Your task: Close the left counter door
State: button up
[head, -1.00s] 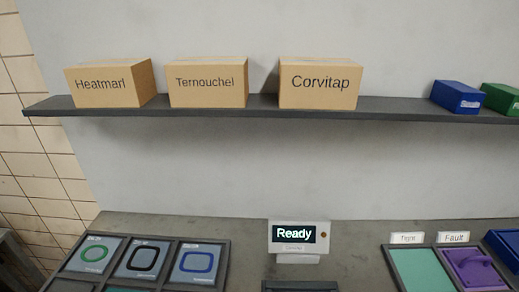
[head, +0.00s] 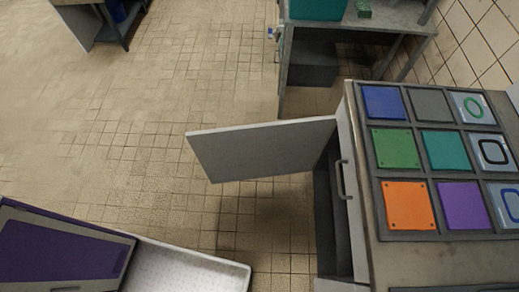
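The counter (head: 430,262) stands at the right of the head view. A grey counter door (head: 262,150) stands wide open, sticking out to the left from the far end of the counter's front. Beside it the dark inside of the cabinet (head: 327,215) shows. A bar handle (head: 342,180) is on the counter's front, near the opening; I cannot tell which panel it belongs to. My gripper is not in view.
Tiled floor (head: 150,130) lies clear left of the door. A purple panel (head: 60,262) and a white tray-like surface (head: 190,270) fill the lower left. Coloured tiles sit in a rack (head: 408,180) on the counter. Another table (head: 385,22) stands behind.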

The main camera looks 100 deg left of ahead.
aim_at(232, 154)
jog(key=k+j, duration=0.3)
jog(key=k, duration=0.2)
jog(key=k+j+u, duration=0.15)
jog(key=k+j, duration=0.15)
jog(key=k, duration=0.2)
jog(key=k+j, duration=0.35)
jog(key=k, duration=0.15)
jog(key=k+j, duration=0.15)
jog(key=j, duration=0.35)
jog(key=k+j+u, duration=0.1)
jog(key=j, duration=0.45)
jog(key=k+j, duration=0.1)
jog(key=j, duration=0.4)
jog(key=k+j+u, duration=0.1)
jog(key=j, duration=0.45)
jog(key=i+j+u, duration=0.15)
jog(key=j, duration=0.2)
jog(key=i+j+u, duration=0.15)
jog(key=j, duration=0.15)
jog(key=i+j+u, duration=0.15)
jog(key=j, duration=0.2)
jog(key=k, duration=0.05)
